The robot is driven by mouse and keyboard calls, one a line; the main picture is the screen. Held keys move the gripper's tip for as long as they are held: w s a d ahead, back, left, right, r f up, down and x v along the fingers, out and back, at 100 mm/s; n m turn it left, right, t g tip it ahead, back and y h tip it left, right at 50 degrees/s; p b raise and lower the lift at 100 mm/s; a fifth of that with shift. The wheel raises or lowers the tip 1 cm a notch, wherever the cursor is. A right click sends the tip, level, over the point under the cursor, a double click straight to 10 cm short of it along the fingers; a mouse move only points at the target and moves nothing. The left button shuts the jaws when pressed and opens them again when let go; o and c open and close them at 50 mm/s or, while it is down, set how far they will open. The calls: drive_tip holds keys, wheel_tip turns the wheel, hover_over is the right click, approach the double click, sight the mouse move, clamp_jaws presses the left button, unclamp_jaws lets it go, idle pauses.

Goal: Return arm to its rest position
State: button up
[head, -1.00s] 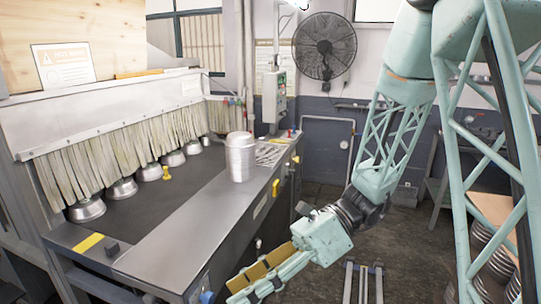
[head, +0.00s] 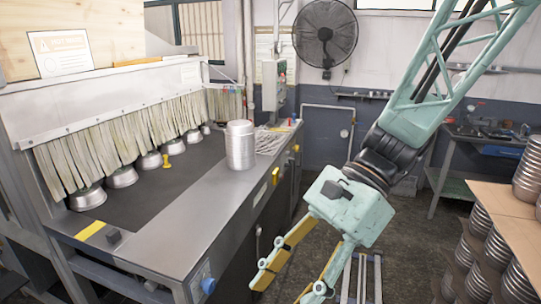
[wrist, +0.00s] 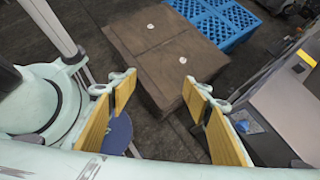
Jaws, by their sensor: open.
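My gripper (head: 288,284) hangs at the lower middle of the head view, in front of the metal work table. Its two yellow-padded fingers point down and are spread apart, with nothing between them. In the wrist view my gripper (wrist: 158,86) also shows open and empty, with dark floor and part of a brown box below it. A stack of metal pans (head: 240,146) stands upright on the table (head: 190,225), apart from the gripper.
Several pans (head: 122,176) sit by the strip curtain on the dark belt. Stacked pans (head: 497,250) with a brown board stand at the right. A brown box (wrist: 165,48) and blue pallet (wrist: 222,18) lie on the floor in the wrist view. A fan (head: 325,38) hangs behind.

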drive_tip(key=s+d+r+n+t+h, duration=0.4)
drive_tip(key=d+n, duration=0.2)
drive_tip(key=d, duration=0.4)
drive_tip(key=s+d+r+n+t+h, duration=0.3)
drive_tip(key=s+d+r+n+t, duration=0.1)
drive_tip(key=d, duration=0.5)
drive_tip(key=shift+s+d+r+n+t+h+b, duration=0.3)
drive_tip(key=shift+s+d+r+n+h+b, duration=0.15)
drive_tip(key=shift+n, duration=0.75)
idle(1.0)
